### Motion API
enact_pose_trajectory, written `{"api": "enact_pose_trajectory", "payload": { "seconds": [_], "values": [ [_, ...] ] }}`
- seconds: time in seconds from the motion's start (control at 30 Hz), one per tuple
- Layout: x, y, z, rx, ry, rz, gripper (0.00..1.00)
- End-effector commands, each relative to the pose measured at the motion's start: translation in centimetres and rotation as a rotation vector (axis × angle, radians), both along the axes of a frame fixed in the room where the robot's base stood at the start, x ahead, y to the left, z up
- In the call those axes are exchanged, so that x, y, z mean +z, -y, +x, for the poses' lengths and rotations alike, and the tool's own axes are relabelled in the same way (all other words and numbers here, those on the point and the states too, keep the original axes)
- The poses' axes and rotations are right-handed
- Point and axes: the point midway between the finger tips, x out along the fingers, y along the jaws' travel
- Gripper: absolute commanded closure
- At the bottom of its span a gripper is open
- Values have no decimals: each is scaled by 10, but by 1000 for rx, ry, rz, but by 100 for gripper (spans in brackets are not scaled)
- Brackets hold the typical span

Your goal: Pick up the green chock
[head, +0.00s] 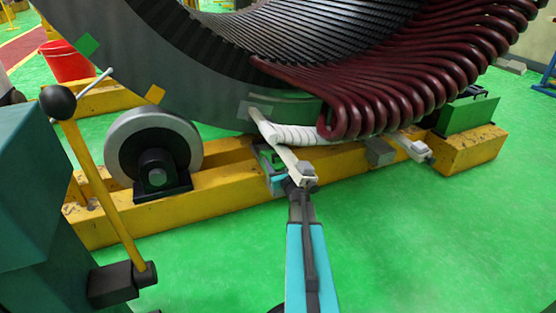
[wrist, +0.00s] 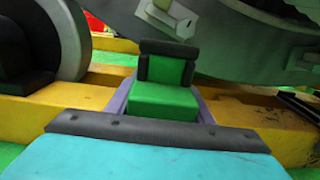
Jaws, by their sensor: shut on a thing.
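The green chock (wrist: 165,99) is in the middle of the wrist view, with a green flat front and a raised back part edged in black. My gripper (wrist: 163,112) is shut on it, with lilac parts showing along both its sides. In the head view my gripper (head: 275,176) is at the yellow beam below the stator, and the chock (head: 268,157) shows only as a small green and dark patch, partly hidden by my arm. I cannot tell whether the chock touches the beam.
The large grey stator ring (head: 215,75) with dark red coils (head: 400,90) stands close above my gripper. A grey roller (head: 150,150) on the yellow beam (head: 130,222) is at left. A lever with a black knob (head: 58,102) stands front left. Green floor (head: 440,240) at right is clear.

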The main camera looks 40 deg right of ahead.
Motion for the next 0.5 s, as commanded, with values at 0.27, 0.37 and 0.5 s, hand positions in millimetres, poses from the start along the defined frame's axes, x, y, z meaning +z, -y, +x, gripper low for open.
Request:
{"api": "enact_pose_trajectory", "payload": {
  "seconds": [0.27,0.37,0.5],
  "values": [
    [4,-26,-20,1,3,-1,94],
    [5,-32,-24,1,3,-1,94],
    [6,-38,-29,1,3,-1,94]
  ]
}}
